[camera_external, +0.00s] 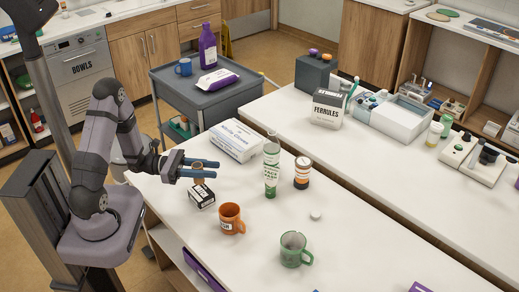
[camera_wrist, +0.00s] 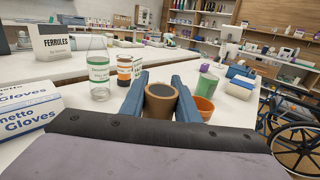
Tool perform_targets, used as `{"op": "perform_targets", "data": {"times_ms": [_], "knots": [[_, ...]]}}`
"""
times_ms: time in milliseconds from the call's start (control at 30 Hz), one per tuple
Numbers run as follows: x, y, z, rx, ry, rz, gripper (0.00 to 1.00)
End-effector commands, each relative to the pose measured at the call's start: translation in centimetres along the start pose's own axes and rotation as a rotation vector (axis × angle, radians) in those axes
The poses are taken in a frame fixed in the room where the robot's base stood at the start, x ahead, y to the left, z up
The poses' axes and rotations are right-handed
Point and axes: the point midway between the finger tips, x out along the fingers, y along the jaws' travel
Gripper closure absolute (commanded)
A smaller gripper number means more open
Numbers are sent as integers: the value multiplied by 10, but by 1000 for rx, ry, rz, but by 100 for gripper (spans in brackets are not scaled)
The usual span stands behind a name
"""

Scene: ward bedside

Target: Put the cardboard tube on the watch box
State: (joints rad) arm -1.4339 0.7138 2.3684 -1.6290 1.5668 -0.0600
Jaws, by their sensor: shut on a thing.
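My gripper (camera_external: 200,169) is shut on the brown cardboard tube (camera_wrist: 161,103). In the wrist view the tube sits upright between the blue fingers, its round dark open end facing up. In the external view the fingers mostly hide the tube. A small black-and-white box (camera_external: 202,196), which looks like the watch box, lies on the white table just below my gripper. Its print is too small to read surely. The tube's lower end is hidden, so I cannot tell its gap to the box. The box does not show in the wrist view.
An orange mug (camera_external: 230,218) stands close to the right of the box, with a green mug (camera_external: 293,250) beyond. A clear green-labelled bottle (camera_external: 271,168), a brown bottle (camera_external: 303,173) and a gloves box (camera_external: 236,141) stand behind. The table's left edge (camera_external: 150,205) is near.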

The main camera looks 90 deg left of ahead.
Motion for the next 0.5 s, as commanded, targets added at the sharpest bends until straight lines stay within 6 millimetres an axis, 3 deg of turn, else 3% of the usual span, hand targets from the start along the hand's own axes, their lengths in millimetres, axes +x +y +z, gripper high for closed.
{"op": "perform_targets", "data": {"times_ms": [267, 500], "knots": [[0, 0, -6, 0, 0, 0, 93], [0, 0, -28, -3, 0, 0, 93]]}}
